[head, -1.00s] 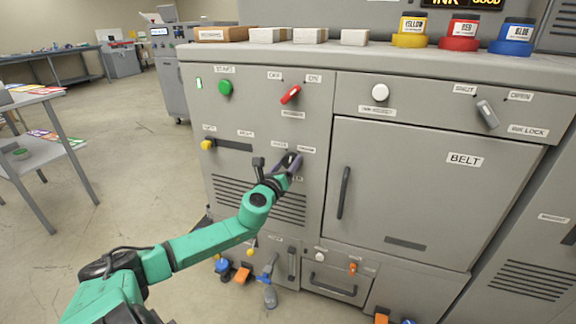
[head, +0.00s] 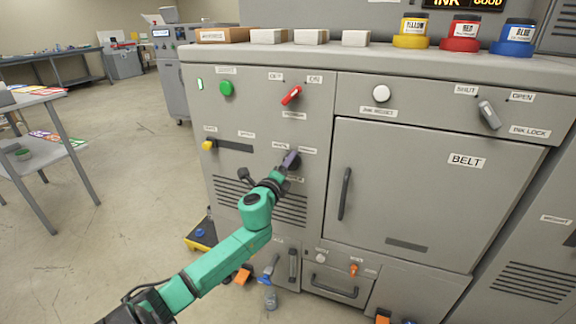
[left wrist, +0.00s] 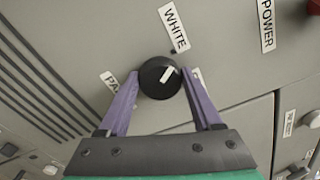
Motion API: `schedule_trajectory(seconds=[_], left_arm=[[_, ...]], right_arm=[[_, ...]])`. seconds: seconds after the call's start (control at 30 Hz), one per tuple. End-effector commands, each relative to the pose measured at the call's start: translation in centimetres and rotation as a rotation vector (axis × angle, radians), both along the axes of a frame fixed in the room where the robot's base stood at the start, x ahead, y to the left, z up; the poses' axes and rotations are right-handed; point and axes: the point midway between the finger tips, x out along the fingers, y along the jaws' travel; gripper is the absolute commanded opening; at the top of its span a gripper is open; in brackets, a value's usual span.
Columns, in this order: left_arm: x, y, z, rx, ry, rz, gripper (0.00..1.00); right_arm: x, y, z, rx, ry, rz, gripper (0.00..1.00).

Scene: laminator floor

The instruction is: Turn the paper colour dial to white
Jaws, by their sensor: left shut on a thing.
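The paper colour dial (left wrist: 160,77) is a round black knob with a white pointer mark, on the grey machine front. In the left wrist view the mark tilts toward the upper right, close to a small dark dot below the WHITE label (left wrist: 173,24). My left gripper (left wrist: 160,90) is shut on the dial, one purple finger on each side. A label beginning "PA" (left wrist: 110,80) is partly hidden by the left finger, and a label by the right finger is mostly covered. My right gripper is not in view.
A red POWER-type switch (head: 291,95) and a green button (head: 226,88) sit above the dial on the panel. The BELT door (head: 430,190) is at right. Ink pots and boxes stand on top.

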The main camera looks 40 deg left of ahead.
Motion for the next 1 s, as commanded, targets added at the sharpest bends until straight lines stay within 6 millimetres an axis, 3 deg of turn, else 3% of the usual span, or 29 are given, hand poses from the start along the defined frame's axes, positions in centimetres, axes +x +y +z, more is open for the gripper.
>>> schedule_trajectory(seconds=[0.6, 0.63, 0.7, 1.0], left_arm=[[-0.02, 0.11, 0.07, -0.046, -0.017, 0.003, 0.11], [-0.02, 0.11, 0.07, -0.047, -0.017, 0.003, 0.74], [-0.02, 0.1, 0.06, -0.046, -0.017, 0.003, 0.96], [-0.05, 0.03, 0.01, -0.044, -0.016, 0.001, 0.96]], right_arm=[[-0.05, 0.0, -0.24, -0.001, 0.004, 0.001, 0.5], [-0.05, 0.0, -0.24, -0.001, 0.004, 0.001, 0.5], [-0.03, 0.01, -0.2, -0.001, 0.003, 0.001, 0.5], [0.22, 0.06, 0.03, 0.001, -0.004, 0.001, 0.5]])
